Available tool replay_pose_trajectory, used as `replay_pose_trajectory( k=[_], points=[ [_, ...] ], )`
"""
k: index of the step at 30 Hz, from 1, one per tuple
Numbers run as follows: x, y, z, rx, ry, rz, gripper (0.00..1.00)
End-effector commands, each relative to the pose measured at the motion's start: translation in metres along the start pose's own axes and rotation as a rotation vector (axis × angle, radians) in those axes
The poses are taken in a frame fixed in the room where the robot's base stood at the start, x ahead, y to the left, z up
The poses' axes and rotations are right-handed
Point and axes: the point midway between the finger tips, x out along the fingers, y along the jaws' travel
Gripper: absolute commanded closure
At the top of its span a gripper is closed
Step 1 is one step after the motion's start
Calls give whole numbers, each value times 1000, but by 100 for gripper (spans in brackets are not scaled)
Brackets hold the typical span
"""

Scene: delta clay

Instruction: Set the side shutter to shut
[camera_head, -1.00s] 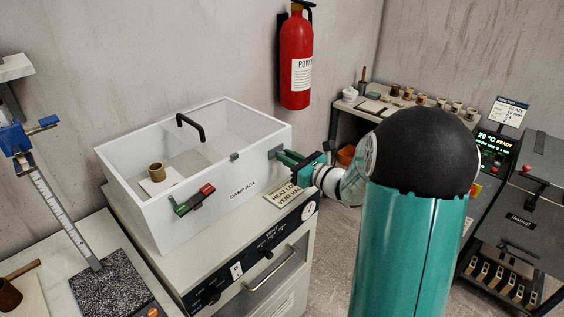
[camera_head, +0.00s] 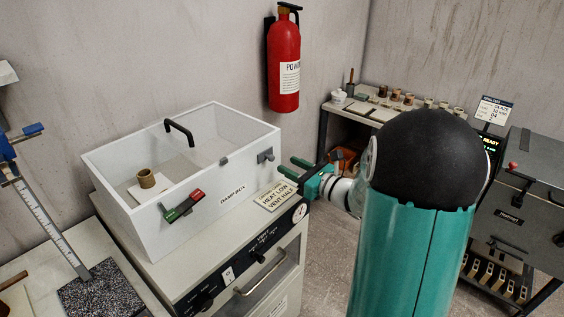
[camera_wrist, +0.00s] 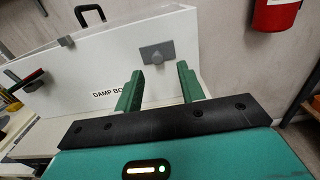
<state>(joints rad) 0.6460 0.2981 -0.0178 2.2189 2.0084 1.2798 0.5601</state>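The white damp box (camera_head: 215,208) with a clear lid stands on a cabinet, its label facing front. A small grey plate with a knob, which seems to be the side shutter (camera_head: 265,155), is on the box wall near its right end. The shutter also shows in the wrist view (camera_wrist: 157,53), ahead of the fingers. I cannot tell its setting. My gripper (camera_head: 292,168) is open and empty, just right of the shutter and apart from it. Its two green fingers (camera_wrist: 160,88) stand apart in the wrist view. A red and green lever (camera_head: 184,205) is on the same wall, further left.
A black lid handle (camera_head: 180,130) and a brown cup (camera_head: 146,178) belong to the box area. The cabinet (camera_head: 235,270) below has knobs and a bar handle. A red extinguisher (camera_head: 284,65) hangs behind. A shelf with small pots (camera_head: 395,95) stands at the back right.

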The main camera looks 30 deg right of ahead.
Motion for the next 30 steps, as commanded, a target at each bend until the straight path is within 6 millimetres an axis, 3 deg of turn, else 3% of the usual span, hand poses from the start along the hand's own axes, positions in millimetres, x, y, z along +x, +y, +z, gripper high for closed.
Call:
replay_pose_trajectory(
  k=[6,12,30],
  points=[
    [-50,-1,0,0,0,-5,61],
    [-80,0,0,0,0,-3,61],
    [-88,0,0,0,-1,-1,61]
  ],
)
